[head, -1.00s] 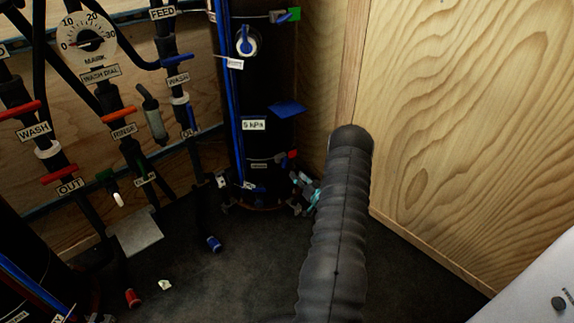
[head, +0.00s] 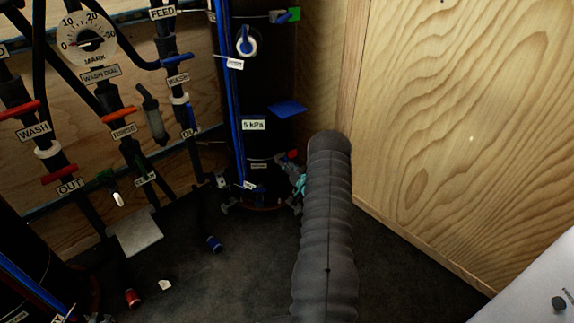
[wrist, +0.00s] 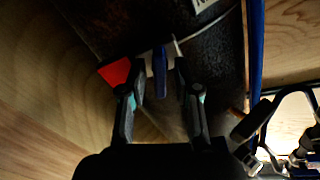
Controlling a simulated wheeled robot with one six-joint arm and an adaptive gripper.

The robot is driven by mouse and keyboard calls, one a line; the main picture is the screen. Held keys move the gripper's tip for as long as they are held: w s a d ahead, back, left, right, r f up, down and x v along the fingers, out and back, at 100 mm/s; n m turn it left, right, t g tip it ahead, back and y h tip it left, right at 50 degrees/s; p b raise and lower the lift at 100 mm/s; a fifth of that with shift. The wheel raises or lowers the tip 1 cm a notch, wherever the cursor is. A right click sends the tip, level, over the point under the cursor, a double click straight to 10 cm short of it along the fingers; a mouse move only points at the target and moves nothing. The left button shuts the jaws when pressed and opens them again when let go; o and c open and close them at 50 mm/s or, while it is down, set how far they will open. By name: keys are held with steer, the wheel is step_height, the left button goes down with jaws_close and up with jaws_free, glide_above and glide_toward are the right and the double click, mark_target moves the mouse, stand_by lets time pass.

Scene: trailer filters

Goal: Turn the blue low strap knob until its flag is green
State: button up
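The low strap on the dark cylinder carries the blue low strap knob (wrist: 159,72), seen in the wrist view as an upright blue bar. Its flag (wrist: 114,72) is red and also shows in the head view (head: 293,154). My gripper (wrist: 160,68) has its fingers on either side of the blue knob, with a narrow gap seeming to remain; contact is unclear. In the head view, my arm hides most of the gripper, and only a teal bit shows beside the cylinder's lower right side.
The dark cylinder (head: 262,100) stands in the corner by a wooden wall (head: 460,110). Its high strap has a green flag (head: 295,14). A blue plate (head: 288,108) juts out above the low strap. Hoses and valves fill the left.

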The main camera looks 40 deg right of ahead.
jaws_close()
steer(key=shift+f, duration=0.1)
steer(key=shift+m+b, duration=1.85)
steer(key=shift+m, duration=1.05)
steer(key=shift+o, duration=1.7)
jaws_free()
